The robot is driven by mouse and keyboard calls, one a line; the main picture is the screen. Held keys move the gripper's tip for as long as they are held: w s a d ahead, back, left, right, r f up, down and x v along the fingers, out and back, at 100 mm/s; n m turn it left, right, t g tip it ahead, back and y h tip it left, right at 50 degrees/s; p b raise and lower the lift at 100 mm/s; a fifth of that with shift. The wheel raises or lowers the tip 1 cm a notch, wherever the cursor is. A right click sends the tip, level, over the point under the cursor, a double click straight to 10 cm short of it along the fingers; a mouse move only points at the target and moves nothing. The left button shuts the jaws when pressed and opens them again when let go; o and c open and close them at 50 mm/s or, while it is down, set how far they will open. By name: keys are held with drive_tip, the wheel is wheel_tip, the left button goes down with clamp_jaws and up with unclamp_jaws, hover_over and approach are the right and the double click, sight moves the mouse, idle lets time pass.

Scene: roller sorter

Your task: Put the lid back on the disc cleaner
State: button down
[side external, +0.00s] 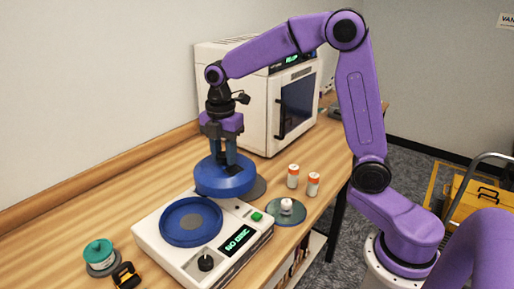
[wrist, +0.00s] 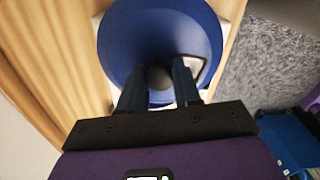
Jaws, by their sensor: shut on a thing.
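The disc cleaner (side external: 150,236) is a white box on the table with a round blue well (side external: 190,222), a black knob, a green button and a display reading "NO DISC". The well is uncovered. The lid (side external: 208,184) is a round blue cover, roughly level, just behind the cleaner. My gripper (side external: 228,165) points down and is shut on the middle of the lid. In the wrist view the lid (wrist: 125,45) fills the space beyond the fingers of my gripper (wrist: 158,78); the gripped part is largely hidden. I cannot tell its exact height above the table.
A dark grey round pad (side external: 258,188) shows partly behind the lid. A teal spool (side external: 98,252) is front left. A white machine (side external: 235,105) stands behind.

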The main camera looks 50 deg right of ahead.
drive_tip(key=w+a+r+n, duration=0.1)
drive_tip(key=w+a+n, duration=0.1)
drive_tip(key=a, duration=1)
wheel_tip(320, 180, down, 6)
drive_tip(key=shift+s, duration=0.2)
drive_tip(key=shift+d+f, duration=0.1)
drive_tip(key=shift+f, duration=0.1)
idle(1.8)
drive_tip(key=shift+c, duration=1.1)
unclamp_jaws()
drive_tip(key=shift+r, duration=0.1)
wheel_tip(320, 180, up, 7)
idle(0.5)
